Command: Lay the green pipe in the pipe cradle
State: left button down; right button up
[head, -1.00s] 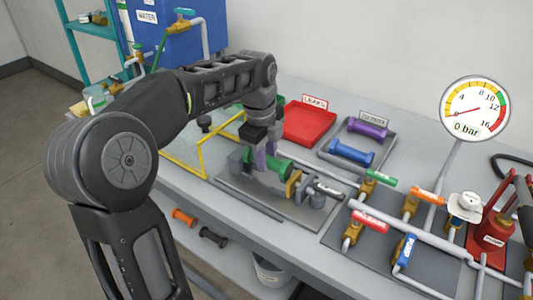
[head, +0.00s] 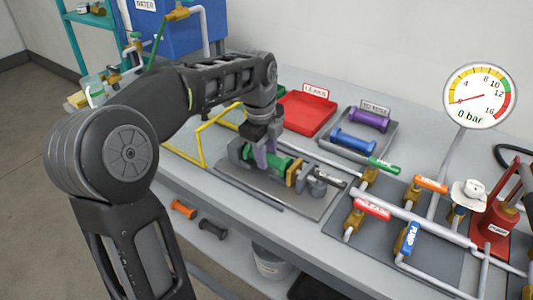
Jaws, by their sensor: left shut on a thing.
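The green pipe (head: 281,167) is at the test stand on the bench. My left gripper (head: 262,158) is shut around it from above, and its jaws and wrist hide part of the pipe. The pipe lies between a grey block (head: 236,150) on the left and a brass fitting (head: 294,172) on the right, roughly in line with both. The cradle under it is mostly hidden, so I cannot tell whether the pipe rests fully on it. My right gripper is out of view.
A red tray (head: 305,113) stands behind. A grey tray holds a purple pipe (head: 369,121) and a blue pipe (head: 352,141). A yellow frame (head: 202,147) is left of the stand. Valves and pipework, including a red-handled valve (head: 372,209), fill the right. A gauge (head: 480,97) reads about 0 bar.

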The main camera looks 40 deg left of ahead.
pick_arm(q)
jog(key=shift+f, duration=0.2)
dwell(0.4)
jog(key=c, duration=1)
grip_release()
jog(key=r, duration=0.5)
jog(key=s+r, duration=0.1)
jog(key=r, duration=0.1)
jog(key=shift+s+r+p, duration=0.1)
jog(key=shift+r+p, duration=0.25)
